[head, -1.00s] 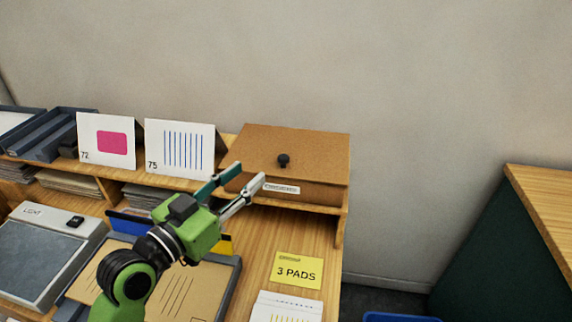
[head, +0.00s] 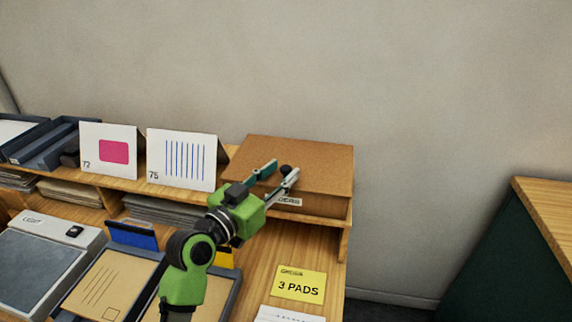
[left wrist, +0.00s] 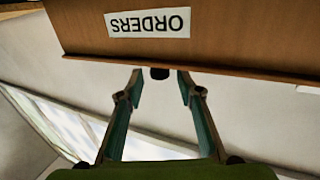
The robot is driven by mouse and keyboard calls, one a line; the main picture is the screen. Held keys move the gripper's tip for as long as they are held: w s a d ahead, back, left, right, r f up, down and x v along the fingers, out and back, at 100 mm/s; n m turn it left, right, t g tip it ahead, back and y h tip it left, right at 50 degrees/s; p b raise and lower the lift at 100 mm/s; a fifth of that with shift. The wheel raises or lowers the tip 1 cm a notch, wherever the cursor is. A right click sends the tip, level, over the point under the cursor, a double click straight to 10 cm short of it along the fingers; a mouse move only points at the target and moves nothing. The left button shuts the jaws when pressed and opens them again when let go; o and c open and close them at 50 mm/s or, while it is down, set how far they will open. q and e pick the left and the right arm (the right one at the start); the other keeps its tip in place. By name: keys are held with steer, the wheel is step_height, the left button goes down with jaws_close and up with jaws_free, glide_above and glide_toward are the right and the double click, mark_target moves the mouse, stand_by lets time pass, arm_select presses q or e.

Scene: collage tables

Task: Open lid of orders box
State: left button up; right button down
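The orders box (head: 324,207) is a brown box at the right end of the shelf, with a white "ORDERS" label on its front. Its lid (head: 322,158) lies flat and closed. A black knob (head: 286,169) stands near the lid's front edge. My left gripper (head: 284,171) is open, with its fingertips on either side of the knob in the head view. In the left wrist view the label (left wrist: 148,23) appears upside down, and the knob (left wrist: 160,73) shows between the spread fingertips (left wrist: 157,87). I cannot tell whether the fingers touch it. My right gripper is out of view.
Two cards, 72 (head: 108,150) and 75 (head: 181,158), stand left of the box. Below are a tray with envelopes (head: 100,285), a yellow "3 PADS" note (head: 300,284) and a light pad (head: 38,262). The wall is close behind; a gap separates the right-hand table (head: 545,205).

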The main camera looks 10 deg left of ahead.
arm_select(q)
steer(key=shift+x, duration=1.4)
jaws_close()
